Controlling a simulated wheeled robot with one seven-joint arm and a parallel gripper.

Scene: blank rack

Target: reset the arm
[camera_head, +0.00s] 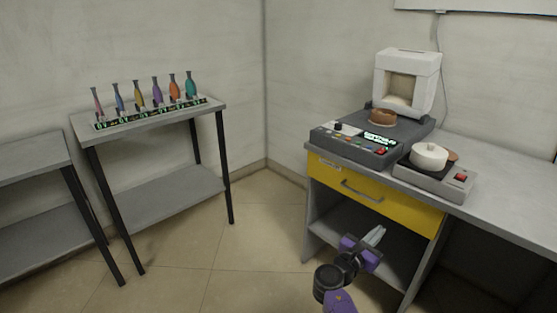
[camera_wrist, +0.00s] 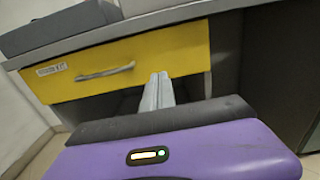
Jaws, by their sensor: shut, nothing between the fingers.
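My gripper (camera_head: 375,236) is at the lower middle right of the head view, in front of the desk and below its yellow drawer (camera_head: 373,189). Its two pale fingers are together and hold nothing. In the wrist view the shut fingers (camera_wrist: 158,92) point at the lower edge of the yellow drawer (camera_wrist: 125,65), which appears closed. I cannot tell the exact gap between the fingertips and the drawer front. My purple arm shows at the bottom of the head view, bent in front of the desk.
The desk (camera_head: 500,205) carries a console (camera_head: 355,146), a white machine (camera_head: 407,75), and a small burner (camera_head: 433,183) with a white pot (camera_head: 428,156). A rack (camera_head: 152,114) of several coloured flasks stands on the left table (camera_head: 88,131). The floor (camera_head: 215,255) between is clear.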

